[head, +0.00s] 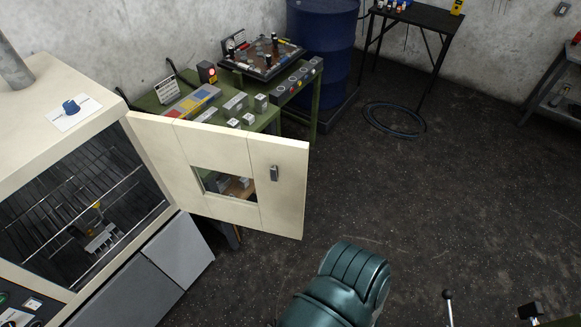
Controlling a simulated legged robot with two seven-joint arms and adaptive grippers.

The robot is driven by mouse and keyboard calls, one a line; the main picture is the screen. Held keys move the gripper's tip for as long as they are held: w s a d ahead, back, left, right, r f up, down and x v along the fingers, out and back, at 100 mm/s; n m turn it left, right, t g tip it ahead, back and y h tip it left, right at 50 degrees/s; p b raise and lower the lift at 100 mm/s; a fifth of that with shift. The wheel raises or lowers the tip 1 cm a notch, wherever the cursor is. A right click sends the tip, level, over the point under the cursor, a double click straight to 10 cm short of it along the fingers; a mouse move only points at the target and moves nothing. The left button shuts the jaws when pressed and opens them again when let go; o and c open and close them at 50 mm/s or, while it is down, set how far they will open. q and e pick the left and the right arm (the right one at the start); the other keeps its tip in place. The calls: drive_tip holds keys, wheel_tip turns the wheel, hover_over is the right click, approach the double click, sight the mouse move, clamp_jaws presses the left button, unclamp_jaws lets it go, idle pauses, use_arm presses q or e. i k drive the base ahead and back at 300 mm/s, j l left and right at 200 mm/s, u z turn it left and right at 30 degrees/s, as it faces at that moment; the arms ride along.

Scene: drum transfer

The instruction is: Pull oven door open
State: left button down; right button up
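The cream oven (60,100) stands at the left. Its door (283,200) is swung wide open out to the right, hinged at the oven's right front edge. The door has a small see-through window and a dark grey handle (274,173) near its free edge. The oven's dark interior shows wire racks (85,215) with a small metal and yellow item on them. Neither of my grippers can be made out in the head view, and nothing is seen touching the handle.
A green workbench (265,121) with a colored tray, metal blocks and a control panel stands behind the door. A blue drum (322,45) and a black table (425,16) are farther back. A hose coil (395,119) lies on the floor. The dark floor right of the door is open.

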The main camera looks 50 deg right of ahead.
sight(176, 147)
drive_tip(key=i+l+z, duration=0.15)
drive_tip(key=i+z, duration=0.8)
drive_tip(key=z, duration=2.3)
